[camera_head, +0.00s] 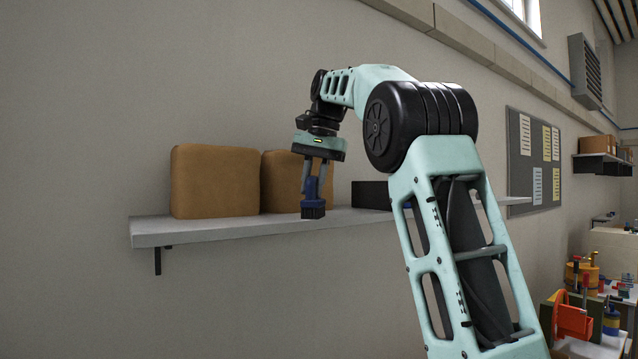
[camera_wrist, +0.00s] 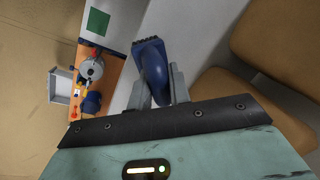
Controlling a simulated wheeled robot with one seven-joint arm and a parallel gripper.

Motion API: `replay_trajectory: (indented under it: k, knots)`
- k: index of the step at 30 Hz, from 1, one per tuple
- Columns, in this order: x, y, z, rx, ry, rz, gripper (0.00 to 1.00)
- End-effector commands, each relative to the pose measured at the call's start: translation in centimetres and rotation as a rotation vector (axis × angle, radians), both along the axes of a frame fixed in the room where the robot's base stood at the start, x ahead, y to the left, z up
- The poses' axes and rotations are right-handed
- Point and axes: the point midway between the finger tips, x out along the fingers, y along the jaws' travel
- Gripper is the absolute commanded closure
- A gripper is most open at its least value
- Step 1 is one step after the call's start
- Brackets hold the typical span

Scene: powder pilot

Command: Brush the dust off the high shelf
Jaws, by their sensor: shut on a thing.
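The pale shelf (camera_head: 190,232) runs along the wall, and its surface also shows in the wrist view (camera_wrist: 195,22). My gripper (camera_head: 314,182) points down near the shelf's front edge, in front of the second brown box. It is shut on a blue brush (camera_head: 313,203) with dark bristles facing down. In the wrist view the brush (camera_wrist: 153,70) stands between the two grey fingers (camera_wrist: 160,90), its bristles pointing away from the gripper. I cannot tell whether the bristles touch the shelf. No dust can be made out on the shelf.
Two brown boxes (camera_head: 213,182) (camera_head: 277,180) stand on the shelf at left and middle. A dark low box (camera_head: 371,195) sits to their right, partly behind my arm. Below the shelf, the wrist view shows an orange surface with small items (camera_wrist: 92,75).

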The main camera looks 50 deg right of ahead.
Motion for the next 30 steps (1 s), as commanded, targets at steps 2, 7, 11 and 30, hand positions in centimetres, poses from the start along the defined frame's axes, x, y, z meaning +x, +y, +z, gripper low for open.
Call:
replay_trajectory:
  k: [2,7,11,30]
  knots:
    - [0.1,0.6,0.1,0.001,0.000,0.001,1.00]
    - [0.3,1.5,0.2,-0.001,-0.001,0.001,1.00]
    - [0.3,1.7,0.2,-0.002,-0.001,-0.001,1.00]
    - [1.0,4.9,-0.1,-0.001,-0.003,-0.002,1.00]
